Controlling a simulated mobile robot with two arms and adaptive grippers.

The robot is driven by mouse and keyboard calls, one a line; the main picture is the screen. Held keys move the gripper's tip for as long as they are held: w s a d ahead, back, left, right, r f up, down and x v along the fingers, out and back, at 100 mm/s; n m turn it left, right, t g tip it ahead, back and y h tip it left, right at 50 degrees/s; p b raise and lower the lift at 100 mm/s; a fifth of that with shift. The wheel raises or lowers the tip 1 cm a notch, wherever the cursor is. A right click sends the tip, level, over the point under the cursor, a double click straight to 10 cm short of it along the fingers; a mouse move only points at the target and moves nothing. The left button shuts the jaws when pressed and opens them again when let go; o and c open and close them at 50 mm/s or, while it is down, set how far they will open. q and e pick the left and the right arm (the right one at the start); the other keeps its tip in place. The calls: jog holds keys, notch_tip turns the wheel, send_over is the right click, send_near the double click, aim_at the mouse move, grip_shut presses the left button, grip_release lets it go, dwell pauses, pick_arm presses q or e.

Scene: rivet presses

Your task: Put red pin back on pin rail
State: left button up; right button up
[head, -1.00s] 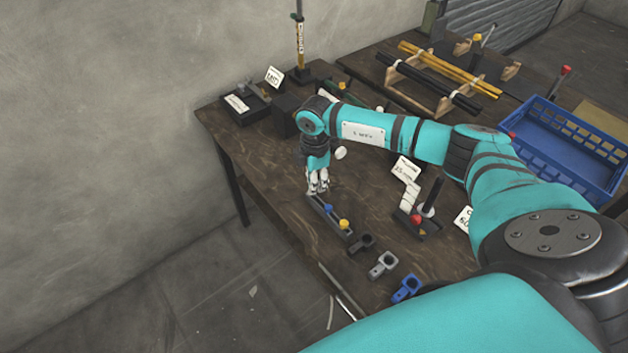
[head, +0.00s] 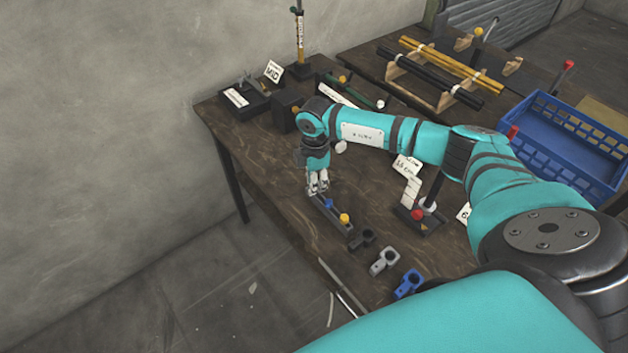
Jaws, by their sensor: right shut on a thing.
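The pin rail (head: 335,215) is a dark narrow bar near the table's front left edge. A blue pin (head: 328,203) and a yellow pin (head: 344,218) stand in it. My right gripper (head: 318,188) points down at the rail's far end, beside the blue pin. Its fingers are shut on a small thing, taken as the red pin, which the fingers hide. I cannot tell whether the pin touches the rail. My left gripper is not in view.
Black, grey (head: 384,261) and blue (head: 408,284) clamp-like parts lie near the rail's near end. A small stand with a red knob (head: 417,214) is to the right. A blue crate (head: 570,140) and a rod rack (head: 440,75) are further right.

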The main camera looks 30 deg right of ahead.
jog(key=shift+f+b, duration=0.4)
jog(key=shift+f, duration=0.3)
jog(key=o, duration=0.9)
jog(key=shift+r, duration=0.1)
notch_tip(320, 180, up, 12)
